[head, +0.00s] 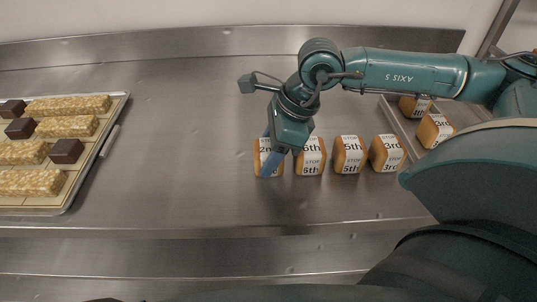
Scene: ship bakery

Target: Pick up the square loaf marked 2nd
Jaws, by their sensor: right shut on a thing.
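The square loaf marked 2nd (264,168) stands on the steel counter at the left end of a row of loaves. My right gripper (270,160) reaches down from above and is shut on this loaf, its blue fingers on the loaf's sides. The label is partly covered by a finger. The loaf appears to be resting on the counter. My left gripper is not in view.
A tray (402,126) with more loaves is behind my right arm. A pastry tray (119,112) lies at left. The counter between is clear.

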